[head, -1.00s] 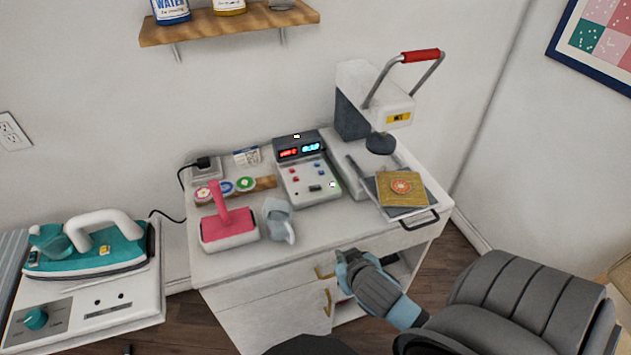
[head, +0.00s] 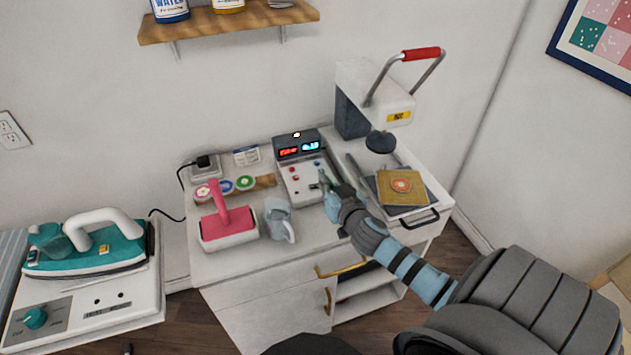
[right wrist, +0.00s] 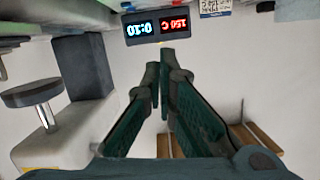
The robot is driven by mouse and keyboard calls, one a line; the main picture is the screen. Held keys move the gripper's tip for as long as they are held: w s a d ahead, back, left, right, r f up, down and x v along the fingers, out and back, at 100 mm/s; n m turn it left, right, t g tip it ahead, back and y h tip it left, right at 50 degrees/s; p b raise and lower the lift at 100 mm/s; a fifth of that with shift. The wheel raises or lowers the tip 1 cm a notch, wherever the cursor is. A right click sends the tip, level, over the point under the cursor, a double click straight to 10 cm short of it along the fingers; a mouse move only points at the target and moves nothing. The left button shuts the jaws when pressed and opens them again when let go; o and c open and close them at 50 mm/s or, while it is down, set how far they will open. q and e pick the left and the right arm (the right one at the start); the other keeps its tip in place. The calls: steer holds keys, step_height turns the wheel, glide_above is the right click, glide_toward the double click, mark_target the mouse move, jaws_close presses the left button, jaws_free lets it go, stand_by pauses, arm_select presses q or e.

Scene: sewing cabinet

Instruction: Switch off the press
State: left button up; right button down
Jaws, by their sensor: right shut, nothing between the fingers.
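The heat press (head: 352,95) stands on the white cabinet, its red-gripped handle (head: 420,55) raised and its dark round platen above the base. Its grey control box (head: 300,170) stands to its left, with a red display (head: 288,152), a blue display (head: 311,146) and several small buttons. In the right wrist view the lit displays (right wrist: 156,27) appear upside down, reading 150 C and 0:10. My right gripper (head: 324,178) is shut and empty at the lower right of the control panel, hiding part of it. I cannot tell whether it touches. My left gripper is out of view.
A gold patterned square (head: 401,188) lies on the press tray to the right. A teal iron (head: 88,245) sits at far left.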

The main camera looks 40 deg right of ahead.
glide_above(315, 187)
steer(key=s, duration=0.2)
steer(key=shift+w+a+f, duration=0.1)
steer(key=shift+a+f, duration=0.25)
steer(key=shift+f, duration=0.35)
steer(key=f+b, duration=0.1)
steer(key=f, duration=0.2)
steer(key=shift+a+b, duration=0.2)
steer(key=shift+b, duration=0.2)
steer(key=shift+f, duration=0.5)
